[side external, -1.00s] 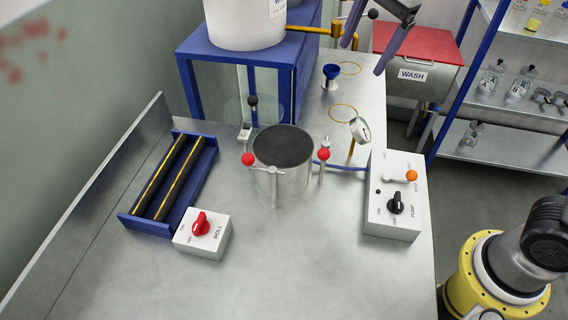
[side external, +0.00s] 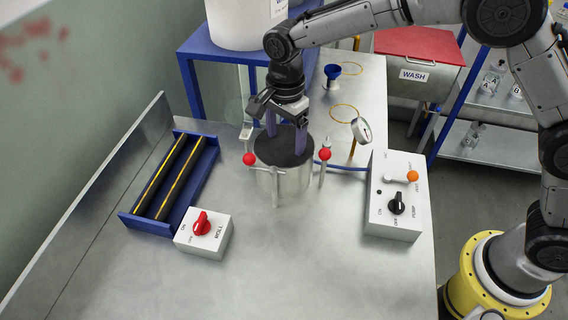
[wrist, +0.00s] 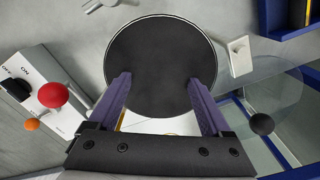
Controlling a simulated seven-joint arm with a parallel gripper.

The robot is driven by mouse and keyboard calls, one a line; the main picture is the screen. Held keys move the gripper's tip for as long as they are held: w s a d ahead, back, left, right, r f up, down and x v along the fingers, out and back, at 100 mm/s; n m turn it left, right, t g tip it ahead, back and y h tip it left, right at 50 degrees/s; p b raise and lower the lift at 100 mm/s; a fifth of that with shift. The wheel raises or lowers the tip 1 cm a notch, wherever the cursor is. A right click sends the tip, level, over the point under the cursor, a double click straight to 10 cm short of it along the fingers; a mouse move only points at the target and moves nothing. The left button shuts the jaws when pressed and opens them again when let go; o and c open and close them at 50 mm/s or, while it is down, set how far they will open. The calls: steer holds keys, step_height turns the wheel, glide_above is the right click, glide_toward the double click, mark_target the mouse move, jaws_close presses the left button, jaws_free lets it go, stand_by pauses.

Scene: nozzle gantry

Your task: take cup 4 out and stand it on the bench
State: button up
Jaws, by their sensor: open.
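A metal cylindrical pot (side external: 287,184) with a dark round top stands on the bench (side external: 310,265); its dark top (wrist: 155,55) fills the middle of the wrist view. I cannot tell whether this top is a lid or a dark interior. My gripper (side external: 286,145) points down at it, its purple fingers apart and empty. In the wrist view my gripper (wrist: 158,80) has its fingertips over the near part of the dark top. Whether they touch it is unclear. I see nothing marked as cup 4, and the pot's inside does not show.
Red-knobbed clamps (side external: 249,159) flank the pot. A gauge (side external: 361,131) and pump box (side external: 394,205) stand right, a roller tray (side external: 170,185) and ROLL switch box (side external: 203,233) left. A blue funnel (side external: 332,75) and blue stand (side external: 190,62) are behind. The front bench is clear.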

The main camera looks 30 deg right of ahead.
mark_target(286, 162)
steer(key=shift+f, duration=3.35)
steer(key=shift+c, duration=0.3)
steer(key=c, duration=1.1)
steer(key=shift+c, duration=0.3)
steer(key=shift+r, duration=0.15)
